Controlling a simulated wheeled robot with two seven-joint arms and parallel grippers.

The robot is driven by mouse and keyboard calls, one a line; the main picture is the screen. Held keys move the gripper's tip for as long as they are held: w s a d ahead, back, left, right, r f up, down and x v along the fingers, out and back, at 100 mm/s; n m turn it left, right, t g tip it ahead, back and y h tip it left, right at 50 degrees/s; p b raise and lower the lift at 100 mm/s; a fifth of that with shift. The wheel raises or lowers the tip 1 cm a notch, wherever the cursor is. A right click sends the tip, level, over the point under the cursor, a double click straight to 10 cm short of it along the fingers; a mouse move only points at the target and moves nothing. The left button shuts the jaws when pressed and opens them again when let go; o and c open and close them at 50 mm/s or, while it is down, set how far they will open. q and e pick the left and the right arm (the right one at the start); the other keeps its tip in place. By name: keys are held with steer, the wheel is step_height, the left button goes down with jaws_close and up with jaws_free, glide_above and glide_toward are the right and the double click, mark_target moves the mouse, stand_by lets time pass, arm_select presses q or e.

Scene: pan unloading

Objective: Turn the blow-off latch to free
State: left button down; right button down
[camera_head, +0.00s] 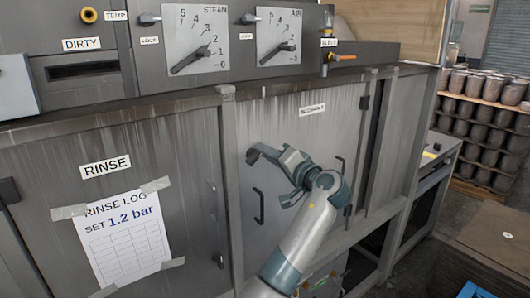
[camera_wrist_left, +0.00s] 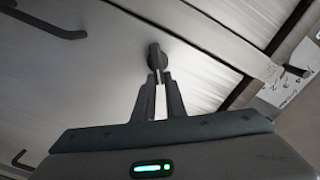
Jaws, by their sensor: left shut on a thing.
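A dark latch (camera_head: 252,156) sits on the grey door under a small label that seems to read BLOWOFF (camera_head: 312,109). My left gripper (camera_head: 264,151) reaches up to it from the lower right and is shut on it. In the left wrist view the two fingers (camera_wrist_left: 158,80) meet at the dark, rounded end of the latch (camera_wrist_left: 155,55). The fingers partly cover the latch, so I cannot tell its exact turn. My right gripper is not in view.
The STEAM dial (camera_head: 195,40) and AIR dial (camera_head: 285,35) are above. A rinse log sheet (camera_head: 121,238) is taped at left. Stacked pots (camera_head: 485,115) stand at right.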

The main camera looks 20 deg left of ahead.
arm_select(q)
steer(key=shift+w+d+f+m+p, duration=0.1)
steer(key=shift+f+m+p, duration=0.25)
steer(key=shift+m, duration=0.8)
steer(key=shift+w+a+f+m+p, duration=0.15)
steer(key=shift+m+p, duration=0.3)
steer(key=shift+m, duration=0.75)
steer(key=shift+s+d+f+m+p, duration=0.15)
steer(key=shift+f+m+p, duration=0.2)
steer(key=shift+m, duration=0.8)
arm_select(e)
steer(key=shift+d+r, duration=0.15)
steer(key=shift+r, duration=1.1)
arm_select(q)
steer(key=shift+w+r, duration=0.1)
steer(key=c, duration=1.8)
jaws_free()
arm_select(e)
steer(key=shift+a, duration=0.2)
